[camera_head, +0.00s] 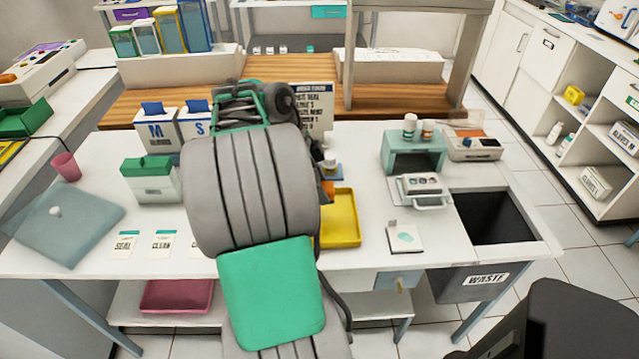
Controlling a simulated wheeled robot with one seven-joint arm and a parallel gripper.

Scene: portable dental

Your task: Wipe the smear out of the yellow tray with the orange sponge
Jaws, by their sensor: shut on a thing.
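The yellow tray (341,222) lies on the white table just right of my arm, which covers its left part. I see no smear on the part that shows. A small piece of the orange sponge (327,189) shows at the arm's right edge, by the tray's far left corner. My gripper (329,168) is mostly hidden behind my arm; only a small part shows just beyond the orange piece. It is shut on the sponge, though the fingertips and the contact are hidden. I cannot tell whether the sponge touches the tray.
A teal stand (413,150) with bottles, a silver-handled box (420,190) and a white pad (405,237) stand right of the tray. A dark waste opening (495,217) lies farther right. Glove boxes (160,130) and a green-lidded box (152,180) stand left of my arm.

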